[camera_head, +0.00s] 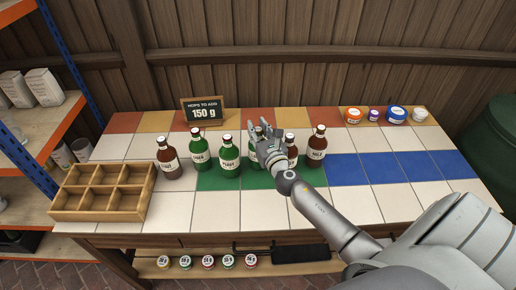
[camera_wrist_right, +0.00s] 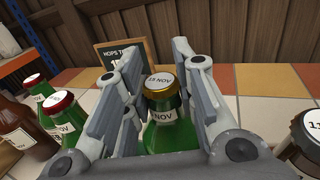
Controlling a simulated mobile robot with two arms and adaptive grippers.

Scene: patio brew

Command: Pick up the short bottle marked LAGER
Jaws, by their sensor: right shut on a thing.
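My right gripper (camera_head: 262,143) is among the row of bottles on the tiled table. In the right wrist view my right gripper (camera_wrist_right: 160,85) is shut on a green bottle (camera_wrist_right: 170,137) with a gold cap marked 13 NOV. In the head view this green bottle (camera_head: 257,131) is mostly hidden by the gripper. To its left stand two green bottles (camera_head: 199,150) (camera_head: 229,157) and a brown bottle (camera_head: 169,158). To its right are two brown bottles (camera_head: 292,150) (camera_head: 317,146). I cannot read LAGER for certain on any label. My left gripper is not in view.
An empty wooden crate (camera_head: 100,215) with several compartments sits at the table's left. A hops sign reading 150 g (camera_head: 204,111) stands behind the bottles. Small jars (camera_head: 396,114) line the back right. Neighbouring bottles stand close to the gripper. The blue tiles (camera_head: 390,168) are clear.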

